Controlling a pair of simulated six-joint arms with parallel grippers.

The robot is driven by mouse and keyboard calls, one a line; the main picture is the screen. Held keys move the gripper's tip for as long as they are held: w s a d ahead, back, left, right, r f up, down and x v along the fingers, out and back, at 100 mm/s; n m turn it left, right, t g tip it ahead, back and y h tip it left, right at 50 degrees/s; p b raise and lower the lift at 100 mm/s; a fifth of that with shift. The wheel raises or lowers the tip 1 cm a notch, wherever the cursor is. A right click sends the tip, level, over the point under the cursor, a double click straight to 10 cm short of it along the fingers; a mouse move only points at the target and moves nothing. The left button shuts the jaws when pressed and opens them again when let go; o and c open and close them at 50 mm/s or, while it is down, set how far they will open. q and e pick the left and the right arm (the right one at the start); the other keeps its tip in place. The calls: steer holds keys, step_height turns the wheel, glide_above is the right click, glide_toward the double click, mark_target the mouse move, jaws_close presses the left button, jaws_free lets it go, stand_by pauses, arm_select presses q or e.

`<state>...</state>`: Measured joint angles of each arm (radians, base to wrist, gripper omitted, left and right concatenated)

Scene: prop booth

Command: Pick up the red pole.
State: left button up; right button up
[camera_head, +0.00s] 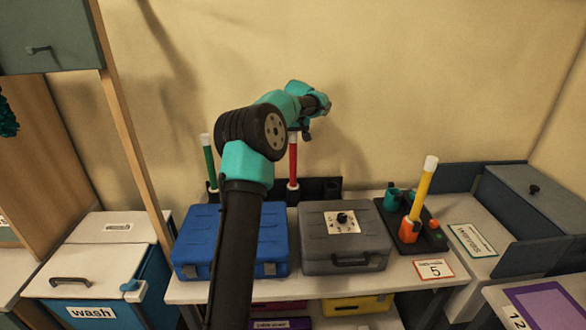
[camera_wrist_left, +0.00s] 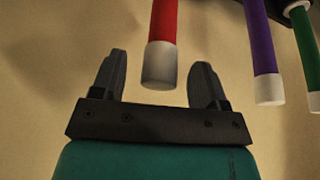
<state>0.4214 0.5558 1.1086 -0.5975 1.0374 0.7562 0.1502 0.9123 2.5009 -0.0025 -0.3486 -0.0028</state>
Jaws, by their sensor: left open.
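The red pole (camera_head: 293,164) stands upright at the back of the table in the head view, its lower end in a light base. My left gripper (camera_wrist_left: 160,60) is open there, one finger on each side of the white tip. I cannot tell whether either finger touches it. My right gripper is in neither view.
A green pole (camera_head: 208,162) stands left; a purple pole (camera_wrist_left: 253,50) shows beside the red one in the wrist view. A blue case (camera_head: 190,240) and a grey case (camera_head: 370,238) stand in front. A yellow pole (camera_head: 423,185) stands in a right-hand tray.

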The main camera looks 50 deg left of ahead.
arm_select(q)
steer(key=x, duration=0.3)
steer(key=shift+f, duration=0.2)
jaws_close()
stand_by(0.8)
